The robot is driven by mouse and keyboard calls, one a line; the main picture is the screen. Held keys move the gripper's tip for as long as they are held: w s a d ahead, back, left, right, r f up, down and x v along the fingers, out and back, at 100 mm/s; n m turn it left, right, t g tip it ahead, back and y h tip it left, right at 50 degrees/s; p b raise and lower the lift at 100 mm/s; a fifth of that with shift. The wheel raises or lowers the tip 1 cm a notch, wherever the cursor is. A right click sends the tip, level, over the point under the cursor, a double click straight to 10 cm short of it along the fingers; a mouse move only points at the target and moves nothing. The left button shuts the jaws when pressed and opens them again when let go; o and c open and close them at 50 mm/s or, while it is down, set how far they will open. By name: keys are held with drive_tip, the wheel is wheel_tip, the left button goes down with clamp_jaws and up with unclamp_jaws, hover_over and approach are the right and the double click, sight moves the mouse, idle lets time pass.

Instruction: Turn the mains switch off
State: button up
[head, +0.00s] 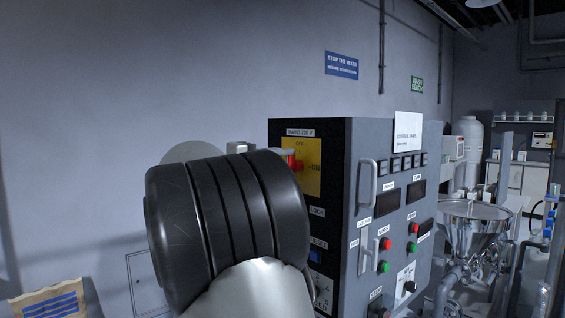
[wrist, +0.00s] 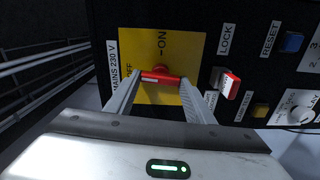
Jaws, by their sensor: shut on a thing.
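The mains switch is a red handle (wrist: 161,76) on a yellow plate (wrist: 172,47) marked OFF and ON, beside a MAINS 230 V label. In the wrist view the handle's bar lies left to right, with OFF at the plate's left and ON at its top. My gripper (wrist: 160,82) has a finger at each end of the bar and is shut on it. In the head view the red handle (head: 295,162) shows partly on the plate (head: 309,180), where OFF is at the top and ON at the right. My arm hides most of the gripper there.
In the wrist view a red-and-white LOCK switch (wrist: 229,84), a blue RESET button (wrist: 291,42) and a yellow button (wrist: 261,110) sit close by. The grey control cabinet (head: 352,135) has a protruding door handle (head: 367,183). A steel hopper (head: 474,212) stands at the right.

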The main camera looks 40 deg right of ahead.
drive_tip(key=shift+n, duration=0.5)
drive_tip(key=shift+p, duration=0.3)
drive_tip(key=o, duration=1.1)
drive_tip(key=shift+c, duration=0.2)
drive_tip(key=s+a, duration=0.1)
drive_tip(key=a, duration=1.6)
drive_tip(key=shift+s+a, duration=0.2)
